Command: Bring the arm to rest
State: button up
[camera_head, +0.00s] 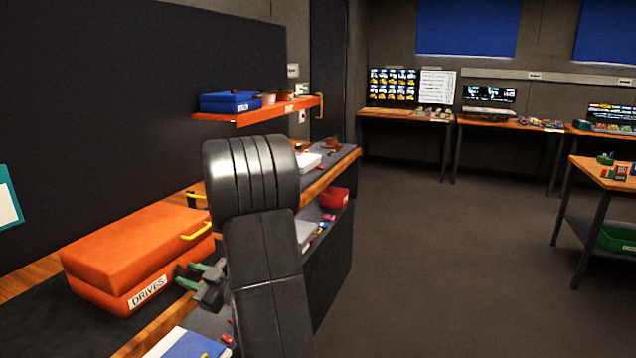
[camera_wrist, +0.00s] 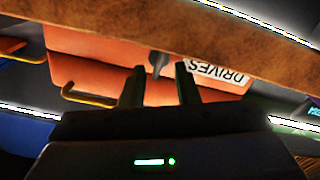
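My arm rises in the middle of the head view and bends down to my gripper (camera_head: 184,277), which is beside the front of a closed orange case labelled DRIVES (camera_head: 135,262). In the wrist view the two fingers of my gripper (camera_wrist: 160,84) stand apart with nothing clearly held between them. The orange case (camera_wrist: 95,50) shows beyond the fingers, with its label upside down. A small grey part shows between the fingers; I cannot tell what it belongs to. Whether the fingers touch the case is unclear.
The wooden-edged workbench (camera_head: 160,330) runs along the left, close to my gripper. An orange shelf (camera_head: 262,116) with a blue box (camera_head: 230,102) hangs above it. A wooden table (camera_head: 605,172) stands at the right. The floor (camera_head: 440,260) between is clear.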

jog(key=s+d+m+t+h, duration=0.2)
jog(key=d+m+t+h, duration=0.1)
jog(key=d, duration=1.4)
jog(key=shift+s+d+r+t+h+p, duration=0.15)
jog(key=shift+s+r+t+h+p, duration=0.25)
jog(key=shift+h, duration=0.3)
